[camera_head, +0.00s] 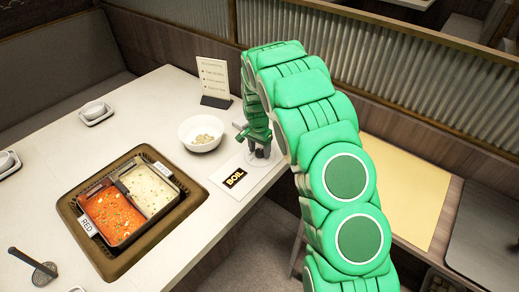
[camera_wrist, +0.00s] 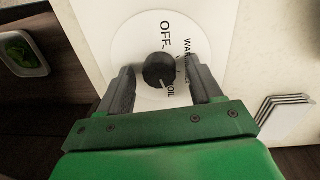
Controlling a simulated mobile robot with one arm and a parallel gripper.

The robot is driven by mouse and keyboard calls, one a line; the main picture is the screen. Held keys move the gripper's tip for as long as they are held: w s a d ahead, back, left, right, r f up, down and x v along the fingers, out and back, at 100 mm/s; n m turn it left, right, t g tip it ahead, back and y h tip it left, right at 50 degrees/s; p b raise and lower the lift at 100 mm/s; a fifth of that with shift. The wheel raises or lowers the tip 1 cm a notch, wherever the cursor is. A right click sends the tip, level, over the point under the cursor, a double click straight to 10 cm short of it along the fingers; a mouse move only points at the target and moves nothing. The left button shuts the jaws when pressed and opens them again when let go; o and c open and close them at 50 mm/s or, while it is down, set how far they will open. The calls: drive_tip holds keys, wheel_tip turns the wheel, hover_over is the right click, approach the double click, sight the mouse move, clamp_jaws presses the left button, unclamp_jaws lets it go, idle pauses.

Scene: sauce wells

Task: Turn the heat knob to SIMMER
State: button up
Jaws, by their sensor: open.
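The heat knob (camera_wrist: 158,69) is a small black round knob in the middle of a white dial (camera_wrist: 126,50) in the wrist view. The dial reads OFF and WARM, with BOIL partly visible near the right finger; other lettering is hidden. A pale mark on the knob points down toward BOIL. My gripper (camera_wrist: 163,78) is open, one finger on each side of the knob, with gaps showing between fingers and knob. In the head view my gripper (camera_head: 262,150) is over the white panel (camera_head: 222,177) and hides the knob.
A white bowl (camera_head: 201,133) stands just left of my gripper, with a standing menu card (camera_head: 214,82) behind it. A split pot (camera_head: 120,206) of red and white broth sits in the table at left. A ladle (camera_head: 38,268) lies at front left.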

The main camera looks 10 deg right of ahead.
drive_tip(key=c, duration=1.1)
drive_tip(key=shift+o, duration=0.2)
drive_tip(key=shift+n, duration=0.4)
drive_tip(key=n, duration=0.4)
drive_tip(key=shift+n, duration=0.3)
drive_tip(key=n, duration=0.4)
drive_tip(key=shift+n, duration=0.3)
drive_tip(key=o, duration=1.1)
drive_tip(key=shift+c, duration=0.2)
